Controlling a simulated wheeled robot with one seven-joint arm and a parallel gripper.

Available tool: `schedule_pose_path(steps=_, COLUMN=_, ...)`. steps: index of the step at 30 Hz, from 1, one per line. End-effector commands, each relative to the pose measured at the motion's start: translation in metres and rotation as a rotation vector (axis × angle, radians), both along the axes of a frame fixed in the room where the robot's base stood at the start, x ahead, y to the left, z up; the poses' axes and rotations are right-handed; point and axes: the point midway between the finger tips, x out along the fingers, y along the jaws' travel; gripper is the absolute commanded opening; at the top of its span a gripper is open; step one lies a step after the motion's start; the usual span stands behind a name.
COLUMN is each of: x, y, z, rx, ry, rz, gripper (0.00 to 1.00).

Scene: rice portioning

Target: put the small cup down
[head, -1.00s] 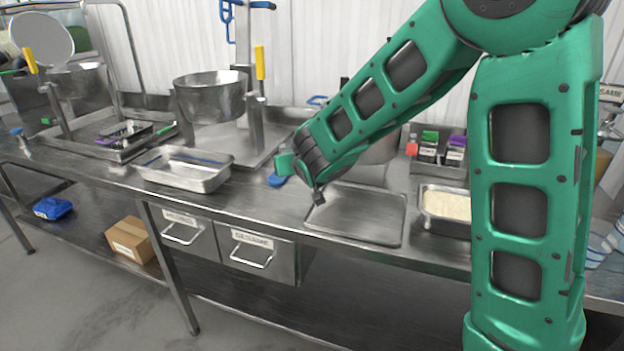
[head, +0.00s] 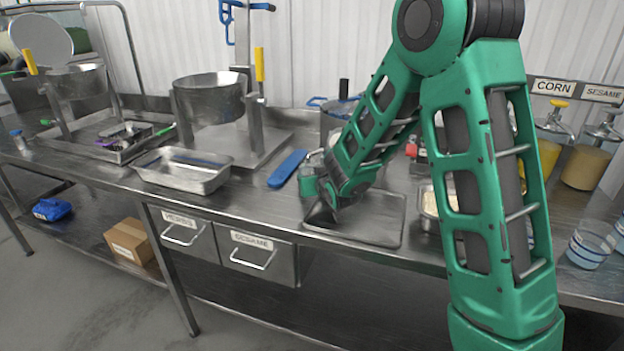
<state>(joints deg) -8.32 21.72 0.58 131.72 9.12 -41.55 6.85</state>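My gripper (head: 320,208) is low over the left part of a flat metal tray (head: 385,235) on the steel bench. It points down and is mostly hidden behind my own wrist. I cannot tell whether its fingers are open or shut, or whether they hold a cup. No small cup is clearly visible at the gripper. A clear cup with blue bands (head: 588,246) stands at the right end of the bench, with another cup (head: 619,236) beside it, cut by the picture edge.
A pan of rice (head: 428,203) is partly hidden by my arm. Corn and sesame dispensers (head: 587,165) stand back right.

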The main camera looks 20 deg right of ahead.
Motion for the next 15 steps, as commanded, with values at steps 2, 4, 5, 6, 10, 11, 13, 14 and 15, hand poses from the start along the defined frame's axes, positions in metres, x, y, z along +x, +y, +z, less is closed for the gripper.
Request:
schedule_pose_path(steps=2, x=0.000, y=0.000, z=0.000, rx=0.000, ry=0.000, rz=0.000, gripper=0.12)
schedule_pose_path(steps=4, x=0.000, y=0.000, z=0.000, rx=0.000, ry=0.000, rz=0.000, gripper=0.12)
schedule_pose_path(steps=5, x=0.000, y=0.000, z=0.000, rx=0.000, ry=0.000, rz=0.000, gripper=0.12)
schedule_pose_path(steps=6, x=0.000, y=0.000, z=-0.001, rx=0.000, ry=0.001, rz=0.000, gripper=0.12)
schedule_pose_path(steps=10, x=0.000, y=0.000, z=-0.005, rx=0.000, ry=0.002, rz=0.000, gripper=0.12)
schedule_pose_path(steps=11, x=0.000, y=0.000, z=-0.006, rx=0.000, ry=0.003, rz=-0.001, gripper=0.12)
schedule_pose_path(steps=13, x=-0.001, y=-0.001, z=-0.009, rx=0.000, ry=0.004, rz=-0.001, gripper=0.12)
schedule_pose_path(steps=14, x=-0.001, y=-0.001, z=-0.010, rx=0.000, ry=0.005, rz=-0.001, gripper=0.12)
schedule_pose_path(steps=15, x=-0.001, y=-0.001, z=-0.012, rx=0.000, ry=0.007, rz=-0.001, gripper=0.12)
